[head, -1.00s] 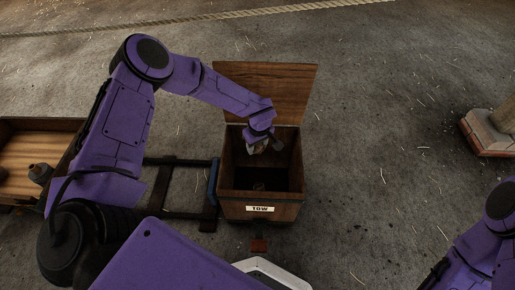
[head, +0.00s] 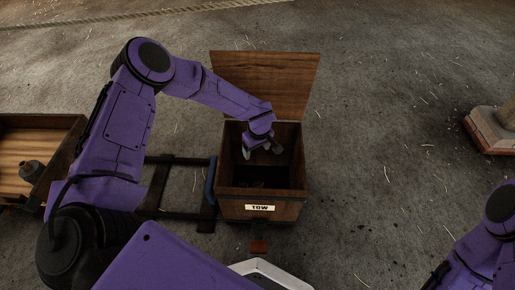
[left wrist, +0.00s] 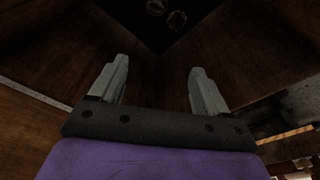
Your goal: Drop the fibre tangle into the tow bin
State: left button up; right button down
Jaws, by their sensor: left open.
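The tow bin (head: 232,207) is a dark wooden box with a white TOW label on its front, and its lid (head: 265,78) stands open at the back. My left gripper (head: 262,150) is inside the bin's mouth, near the back wall. Its two grey fingers are spread with nothing between them, as the left wrist view (left wrist: 160,78) also shows. Small pale round shapes (left wrist: 176,19) lie in the dark bottom of the bin. I cannot tell for sure whether one is the fibre tangle. My right gripper is out of view.
A wooden tray (head: 60,124) with a dark, jar-like object (head: 32,170) stands at the left. A dark wooden frame (head: 178,212) lies between it and the bin. A post on a block base (head: 490,132) is at the right. The floor right of the bin is clear.

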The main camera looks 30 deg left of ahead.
pick_arm(q)
notch_tip(320, 180, up, 10)
jog(key=d+p, duration=0.1)
jog(key=p, duration=0.2)
jog(key=shift+s+r, duration=0.2)
jog(key=shift+s, duration=0.15)
